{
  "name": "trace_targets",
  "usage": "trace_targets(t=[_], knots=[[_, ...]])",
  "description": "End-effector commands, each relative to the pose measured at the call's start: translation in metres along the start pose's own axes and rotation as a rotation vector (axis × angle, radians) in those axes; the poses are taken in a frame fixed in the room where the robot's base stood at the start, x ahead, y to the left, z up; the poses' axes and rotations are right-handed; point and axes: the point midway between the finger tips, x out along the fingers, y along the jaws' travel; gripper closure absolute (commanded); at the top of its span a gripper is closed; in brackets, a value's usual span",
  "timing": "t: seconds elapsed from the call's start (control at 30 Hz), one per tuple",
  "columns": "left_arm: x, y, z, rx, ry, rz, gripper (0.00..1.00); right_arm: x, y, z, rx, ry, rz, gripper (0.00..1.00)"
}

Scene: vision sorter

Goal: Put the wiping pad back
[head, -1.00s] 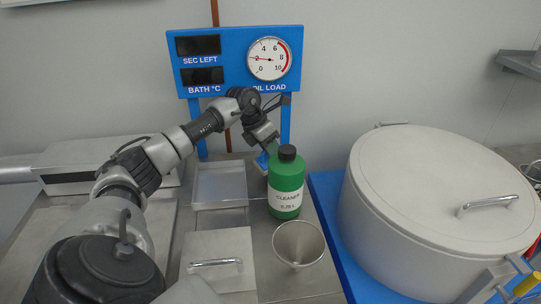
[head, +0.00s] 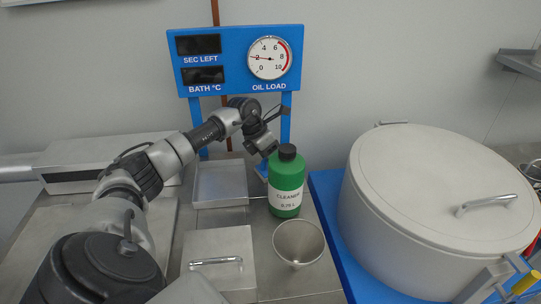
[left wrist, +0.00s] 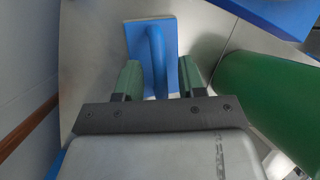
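The wiping pad is a blue plate with an upright blue handle. In the left wrist view the pad (left wrist: 167,40) is ahead of my left gripper (left wrist: 160,82), with the handle between the two green fingers. A gap shows on each side of the handle, so the fingers are open. In the head view only a small blue part of the pad (head: 261,170) shows beside the green bottle, below my left gripper (head: 267,153). The gripper and the bottle hide the rest. My right gripper is not in view.
The green cleaner bottle (head: 286,188) stands close to the right of my left gripper. A metal cup (head: 299,245), a shallow tray (head: 220,186) and a lidded box (head: 218,252) are nearby. A large lidded pot (head: 435,195) fills the right. The blue display board (head: 220,62) stands behind.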

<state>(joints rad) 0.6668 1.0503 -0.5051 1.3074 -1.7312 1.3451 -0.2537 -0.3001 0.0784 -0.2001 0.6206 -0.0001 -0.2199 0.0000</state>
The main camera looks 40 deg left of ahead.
Motion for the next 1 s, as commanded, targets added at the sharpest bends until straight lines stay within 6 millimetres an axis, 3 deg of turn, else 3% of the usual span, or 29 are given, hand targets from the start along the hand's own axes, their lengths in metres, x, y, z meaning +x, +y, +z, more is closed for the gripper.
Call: trace_targets(t=[0.17,0.6,0.8,1.0], knots=[[-0.017,0.001,0.000,0.000,-0.001,0.003,0.60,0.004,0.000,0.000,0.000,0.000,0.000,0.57],[-0.104,0.000,0.001,0.001,-0.003,0.002,0.60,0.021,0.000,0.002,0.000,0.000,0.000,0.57],[-0.120,-0.001,0.001,0.001,-0.002,0.000,0.60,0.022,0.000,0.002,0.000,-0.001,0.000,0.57],[-0.122,-0.001,0.001,0.001,0.000,-0.001,0.60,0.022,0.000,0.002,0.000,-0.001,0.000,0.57]])
